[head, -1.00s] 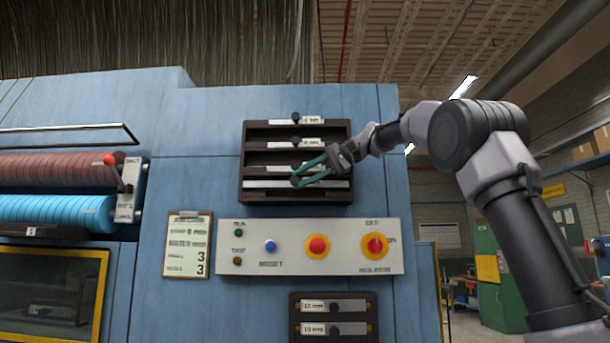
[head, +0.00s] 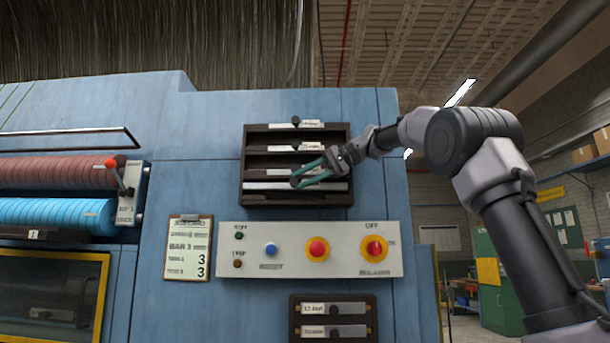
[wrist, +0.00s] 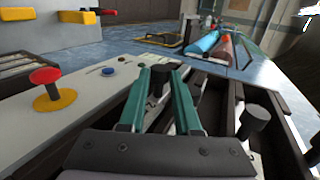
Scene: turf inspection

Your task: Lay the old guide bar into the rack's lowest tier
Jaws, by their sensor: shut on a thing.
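The old guide bar (head: 270,186) is a pale metal strip lying level at the rack's lowest tier. My gripper (head: 294,179) comes in from the right, in front of it. In the wrist view my gripper (wrist: 158,78) has its two green fingers on either side of the bar's black knob (wrist: 158,86), shut on it. The dark rack (head: 246,165) is set on the blue machine front and has several tiers. The fingers hide part of the lower tiers, so I cannot tell whether the bar is fully seated.
Labelled bars with black knobs sit in the upper tiers, one at the top (head: 275,126). The control panel (head: 335,262) with red and blue buttons lies just below the rack. A smaller holder (head: 333,317) with two bars is lower. A clipboard (head: 188,247) hangs at left.

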